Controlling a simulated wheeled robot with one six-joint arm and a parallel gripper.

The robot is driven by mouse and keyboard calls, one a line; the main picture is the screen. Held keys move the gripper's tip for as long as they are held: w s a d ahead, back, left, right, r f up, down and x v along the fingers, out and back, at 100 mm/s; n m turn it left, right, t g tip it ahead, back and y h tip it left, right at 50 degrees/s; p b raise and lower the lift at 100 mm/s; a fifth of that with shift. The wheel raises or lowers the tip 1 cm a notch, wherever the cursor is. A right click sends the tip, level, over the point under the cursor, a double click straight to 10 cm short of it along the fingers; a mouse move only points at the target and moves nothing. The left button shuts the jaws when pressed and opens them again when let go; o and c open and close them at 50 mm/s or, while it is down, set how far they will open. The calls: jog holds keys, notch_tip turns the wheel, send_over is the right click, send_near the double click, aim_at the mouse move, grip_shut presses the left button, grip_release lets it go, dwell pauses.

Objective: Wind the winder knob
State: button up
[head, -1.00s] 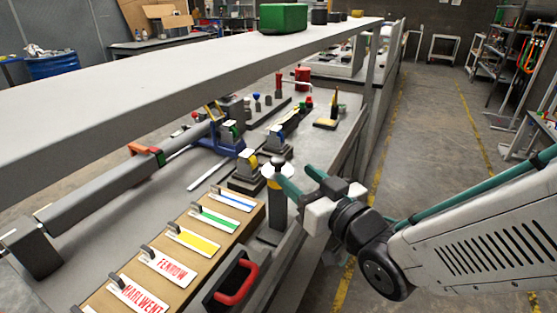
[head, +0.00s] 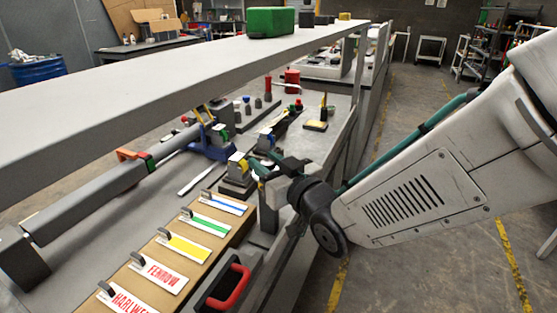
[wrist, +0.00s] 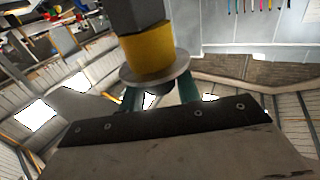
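The winder stands as a grey post (head: 268,213) at the bench's front edge, right of the label board. My gripper (head: 266,164) is at the top of the post and hides the knob in the head view. In the wrist view my gripper's teal fingers (wrist: 159,95) stand apart on either side of the knob. A gap shows between the knob and the right finger.
A board (head: 150,246) with coloured and lettered label cards lies left of the post. A red-handled box (head: 226,291) is in front of it. A long grey shelf (head: 180,72) runs above the bench. The aisle floor (head: 412,275) at right is open.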

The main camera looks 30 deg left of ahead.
jog(key=c, duration=0.4)
jog(key=shift+w, duration=0.1)
jog(key=n+g+y, duration=0.1)
jog(key=n+g, duration=0.1)
jog(key=g, duration=0.1)
jog(key=shift+r, duration=0.1)
jog(key=shift+n+g+y, duration=0.4)
jog(key=shift+n+g, duration=1)
jog(key=shift+g, duration=0.7)
jog(key=o, duration=0.9)
jog(key=shift+d, duration=0.1)
